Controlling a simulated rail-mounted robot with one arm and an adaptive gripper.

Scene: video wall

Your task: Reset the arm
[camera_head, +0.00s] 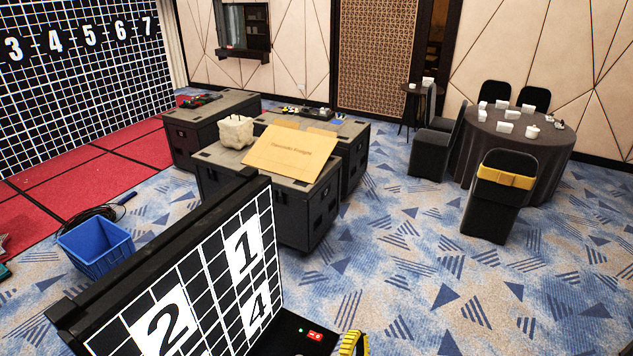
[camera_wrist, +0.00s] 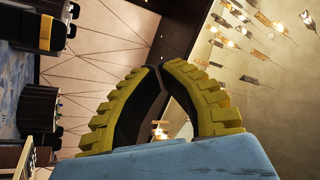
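My gripper (camera_wrist: 158,68) shows in the wrist view with two ribbed yellow fingers with dark inner faces. The fingertips meet, and no object is seen between them; background shows through the gap lower down. The wrist view looks sideways, with the ceiling and its hanging lamps to the right and the furniture to the left. In the head view only a yellow ribbed part of my gripper (camera_head: 352,344) shows at the bottom edge, right of the numbered panel. Most of my arm is out of view there.
A gridded panel (camera_head: 216,283) with numbers 1, 2 and 4 stands close in front. Beyond it are a blue crate (camera_head: 96,250), black cases (camera_head: 268,207), a cardboard sheet (camera_head: 292,152) and a white lumpy bag (camera_head: 236,131). A round table (camera_head: 512,150) stands right. Carpet is clear between.

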